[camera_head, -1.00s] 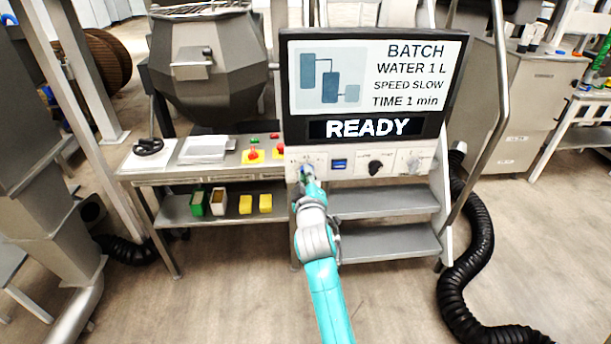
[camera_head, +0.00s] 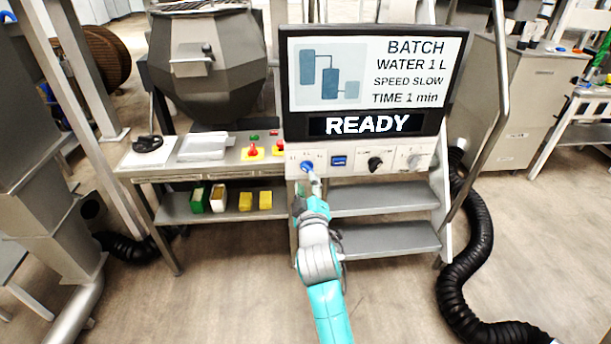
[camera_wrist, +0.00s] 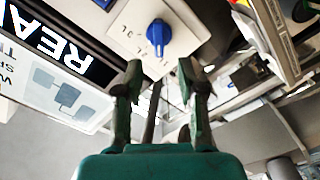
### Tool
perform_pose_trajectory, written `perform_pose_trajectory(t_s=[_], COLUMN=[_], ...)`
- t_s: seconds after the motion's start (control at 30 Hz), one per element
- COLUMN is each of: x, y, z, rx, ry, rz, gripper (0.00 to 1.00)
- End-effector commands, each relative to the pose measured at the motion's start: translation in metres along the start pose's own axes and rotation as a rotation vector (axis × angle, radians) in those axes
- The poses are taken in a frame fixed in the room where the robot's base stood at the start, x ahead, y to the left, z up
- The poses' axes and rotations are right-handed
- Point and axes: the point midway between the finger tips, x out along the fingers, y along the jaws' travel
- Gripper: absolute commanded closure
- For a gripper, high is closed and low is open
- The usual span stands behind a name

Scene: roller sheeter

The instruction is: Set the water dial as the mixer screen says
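The mixer screen (camera_head: 370,80) reads "BATCH, WATER 1 L, SPEED SLOW, TIME 1 min", with "READY" below. The water dial is a blue knob (camera_head: 307,167) on the white panel under the screen's left end. In the wrist view the blue knob (camera_wrist: 158,36) shows beyond the fingertips, with a pale mark on it and small labels around it; which label the mark points at is unclear. My gripper (camera_wrist: 160,75) is open and empty, its fingers apart and short of the knob. In the head view my gripper (camera_head: 315,187) is just below and in front of the knob.
Metal steps (camera_head: 385,200) lie below. A side table (camera_head: 150,178) at left carries red and yellow buttons.

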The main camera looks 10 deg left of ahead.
Motion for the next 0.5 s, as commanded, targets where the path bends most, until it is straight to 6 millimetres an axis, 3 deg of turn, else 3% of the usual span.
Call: perform_pose_trajectory(t_s=[0.2,0.5], x=[-0.041,-0.065], y=[0.0,0.0], z=[0.001,0.0], rx=[-0.001,-0.001], ry=[-0.001,0.0], rz=[-0.001,0.0], gripper=[0.61,0.61])
